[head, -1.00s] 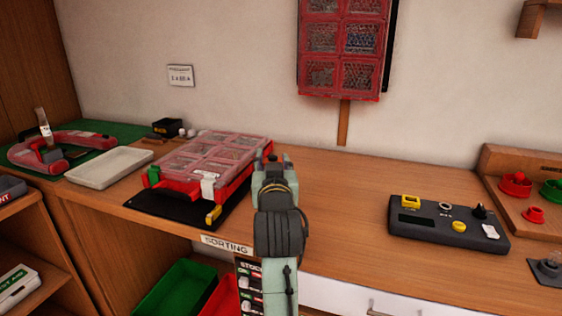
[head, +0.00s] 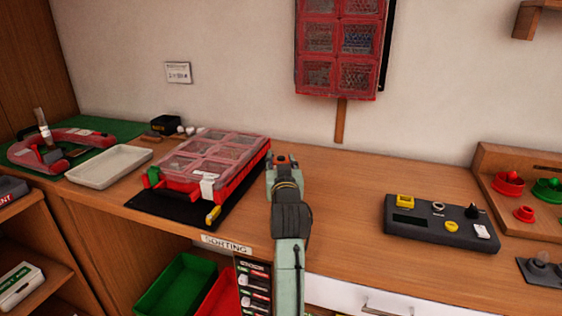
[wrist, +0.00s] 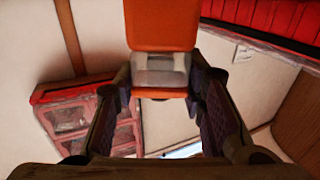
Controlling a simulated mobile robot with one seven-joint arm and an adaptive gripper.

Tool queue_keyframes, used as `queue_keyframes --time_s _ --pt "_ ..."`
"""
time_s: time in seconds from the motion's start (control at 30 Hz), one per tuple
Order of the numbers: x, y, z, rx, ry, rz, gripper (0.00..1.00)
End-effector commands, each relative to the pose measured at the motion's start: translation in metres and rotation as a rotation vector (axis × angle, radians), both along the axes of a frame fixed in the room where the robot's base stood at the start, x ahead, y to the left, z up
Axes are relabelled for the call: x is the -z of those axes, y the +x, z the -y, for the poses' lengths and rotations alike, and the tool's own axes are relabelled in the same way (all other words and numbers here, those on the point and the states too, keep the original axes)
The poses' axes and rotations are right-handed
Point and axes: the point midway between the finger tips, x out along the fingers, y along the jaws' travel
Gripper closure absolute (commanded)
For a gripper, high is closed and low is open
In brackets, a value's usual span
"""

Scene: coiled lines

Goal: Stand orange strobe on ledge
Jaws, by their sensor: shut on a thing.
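The orange strobe (wrist: 162,25) has orange ends and a clear, whitish middle band. In the wrist view it stands between the two fingers of my gripper (wrist: 160,82), which are shut on it. In the head view my gripper (head: 282,166) is over the bench, just right of the red case, with only a small orange bit showing at its tip. A wooden shelf piece (head: 541,18) juts from the wall at the upper right and is cut off by the picture edge; I cannot tell whether it is the ledge.
A red case (head: 205,172) with clear lids lies left of my gripper. A red bin rack (head: 340,48) hangs on the wall behind. A black control box (head: 440,226) and a wooden stand (head: 500,160) are at the right. The bench (head: 350,195) between is clear.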

Motion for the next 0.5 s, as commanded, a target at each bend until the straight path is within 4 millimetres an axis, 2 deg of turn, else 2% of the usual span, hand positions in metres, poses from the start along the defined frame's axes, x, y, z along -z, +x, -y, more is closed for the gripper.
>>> queue_keyframes --time_s 0.2,0.23,0.5 --pt "0.0050 -0.0001 -0.0001 0.000 0.000 0.000 0.94" --pt "0.0039 -0.0001 -0.0001 0.000 0.000 0.000 0.61" --pt "0.0038 0.0000 -0.0001 0.000 0.000 -0.001 0.43"
